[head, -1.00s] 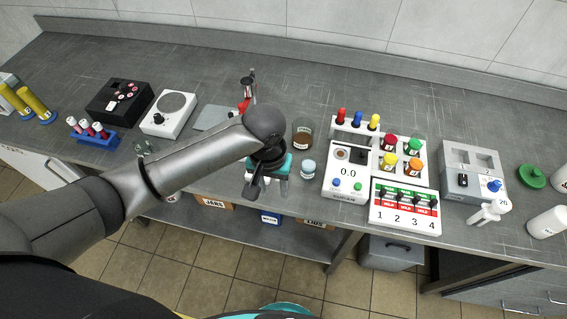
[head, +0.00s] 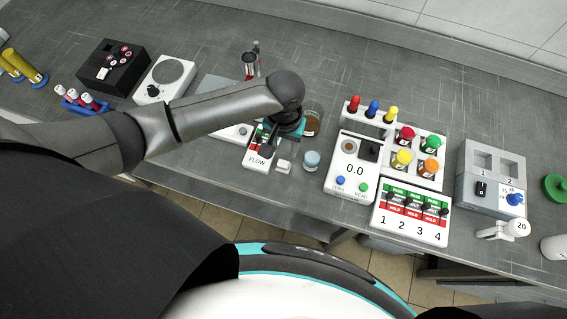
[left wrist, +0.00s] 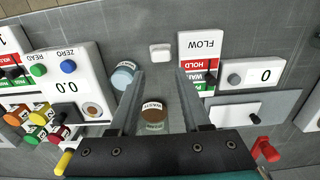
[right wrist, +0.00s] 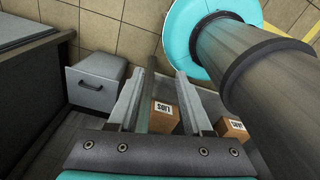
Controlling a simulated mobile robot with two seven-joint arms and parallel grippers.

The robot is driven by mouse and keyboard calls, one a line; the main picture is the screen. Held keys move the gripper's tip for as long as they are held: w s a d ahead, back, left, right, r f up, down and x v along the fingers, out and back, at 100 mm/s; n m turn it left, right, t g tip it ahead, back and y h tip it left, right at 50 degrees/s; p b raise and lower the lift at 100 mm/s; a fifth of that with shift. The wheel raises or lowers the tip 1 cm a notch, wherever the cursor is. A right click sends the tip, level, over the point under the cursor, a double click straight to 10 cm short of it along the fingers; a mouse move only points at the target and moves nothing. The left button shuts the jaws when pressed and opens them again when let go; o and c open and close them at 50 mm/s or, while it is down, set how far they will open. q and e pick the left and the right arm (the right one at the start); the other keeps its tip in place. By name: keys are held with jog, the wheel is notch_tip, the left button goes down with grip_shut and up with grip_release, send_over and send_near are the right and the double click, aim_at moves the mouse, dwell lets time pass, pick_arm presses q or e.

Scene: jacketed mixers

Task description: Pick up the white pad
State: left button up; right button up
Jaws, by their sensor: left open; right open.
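The white pad (head: 284,166) is a small white block lying on the grey bench, between the FLOW box and a small blue-lidded jar. In the left wrist view the pad (left wrist: 160,52) lies just beyond my fingertips, roughly centred between them. My left gripper (left wrist: 160,72) is open and empty above the bench, apart from the pad.
The FLOW box (head: 257,158) stands left of the pad and the blue-lidded jar (head: 311,160) right. A brown-filled jar (left wrist: 154,112) shows between my left fingers. A 0.0 scale (head: 352,190) and a four-switch panel (head: 411,215) are further right. Little bench lies in front.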

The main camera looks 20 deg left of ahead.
aim_at(283, 163)
pick_arm(q)
jog(key=shift+f, duration=1.55)
notch_tip(283, 163, down, 5)
jog(key=shift+a+r+b, duration=0.1)
jog(key=shift+b, duration=0.4)
pick_arm(e)
jog(key=shift+w+a+f, duration=0.1)
jog(key=shift+w+f, duration=0.15)
jog(key=shift+w, duration=0.25)
jog(key=shift+w+f, duration=0.25)
jog(key=shift+w, duration=0.2)
pick_arm(q)
grip_shut()
pick_arm(e)
jog(key=shift+s, duration=0.15)
